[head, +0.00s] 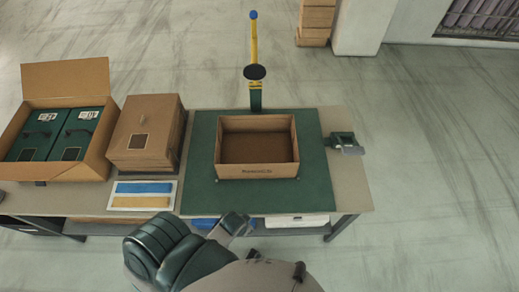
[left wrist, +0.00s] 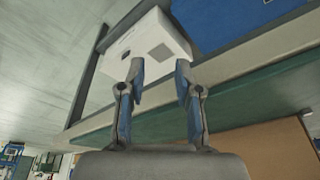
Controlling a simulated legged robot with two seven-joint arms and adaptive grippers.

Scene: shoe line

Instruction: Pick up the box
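An open, empty cardboard box (head: 257,170) with printing on its front wall stands upright on a green mat (head: 311,190) at the middle of the table. My left gripper (head: 240,224) is in front of the table's near edge, below and apart from the box. In the left wrist view its two fingers (left wrist: 160,72) are spread with nothing between them. A brown cardboard surface (left wrist: 275,147) at the lower right of that view appears to be the box. My right gripper is not in view.
A large carton (head: 95,160) with green boxes and a closed cardboard box (head: 145,133) stand left on the table (head: 350,185). A scanner-like device (head: 344,143) is at the right edge. A white bin (head: 297,221) and a blue bin (head: 204,223) sit below the tabletop.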

